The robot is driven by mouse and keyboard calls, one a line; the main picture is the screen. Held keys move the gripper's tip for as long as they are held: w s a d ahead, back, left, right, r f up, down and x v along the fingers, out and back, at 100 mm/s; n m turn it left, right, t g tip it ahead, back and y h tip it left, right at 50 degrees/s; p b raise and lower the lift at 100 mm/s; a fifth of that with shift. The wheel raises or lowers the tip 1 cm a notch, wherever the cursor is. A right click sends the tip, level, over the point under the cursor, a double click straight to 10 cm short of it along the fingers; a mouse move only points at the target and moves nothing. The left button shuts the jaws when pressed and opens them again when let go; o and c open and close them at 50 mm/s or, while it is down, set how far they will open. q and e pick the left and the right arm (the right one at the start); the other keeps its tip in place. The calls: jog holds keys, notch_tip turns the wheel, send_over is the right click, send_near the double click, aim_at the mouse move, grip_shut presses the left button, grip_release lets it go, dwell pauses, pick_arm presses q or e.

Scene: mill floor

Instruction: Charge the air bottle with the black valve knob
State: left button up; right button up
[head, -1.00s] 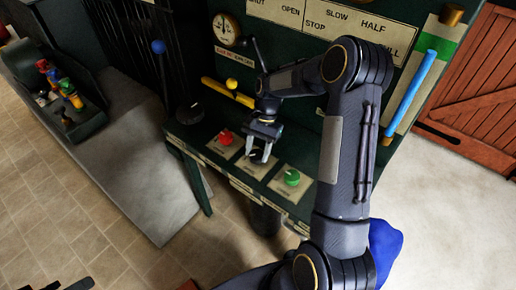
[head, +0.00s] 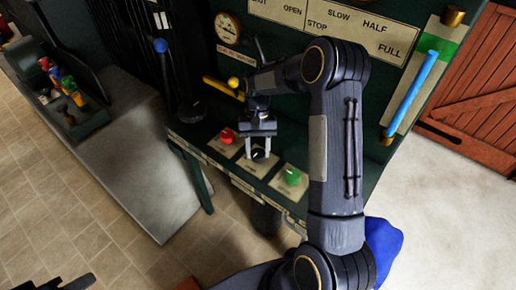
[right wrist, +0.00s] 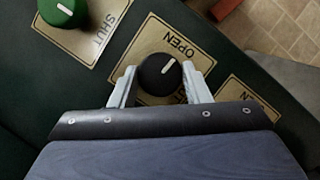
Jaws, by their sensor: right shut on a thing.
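The black valve knob (right wrist: 160,73) sits on a pale plate marked OPEN and SHUT, on the dark green ledge. Its white pointer line aims up and to the right in the right wrist view, towards the OPEN side. My right gripper (head: 260,153) is shut on this knob, with one finger on each side of it. The knob (head: 258,156) also shows between the fingertips in the head view. A dark shape at the lower left edge of the head view may be my left gripper (head: 72,285); its jaws cannot be made out. I cannot clearly identify the air bottle.
A red knob (head: 227,136) and a green knob (head: 291,176) flank the black one. A gauge (head: 228,28) and a yellow-knobbed lever (head: 233,83) are behind. A blue-topped lever (head: 160,46) stands left. A blue tube (head: 412,88) runs up the panel at right.

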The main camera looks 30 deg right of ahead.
dwell(0.3)
jog(key=o, duration=1)
jog(key=v, duration=0.7)
jog(key=shift+w+r+b, duration=0.15)
jog(key=shift+r+b, duration=0.15)
jog(key=shift+r, duration=0.05)
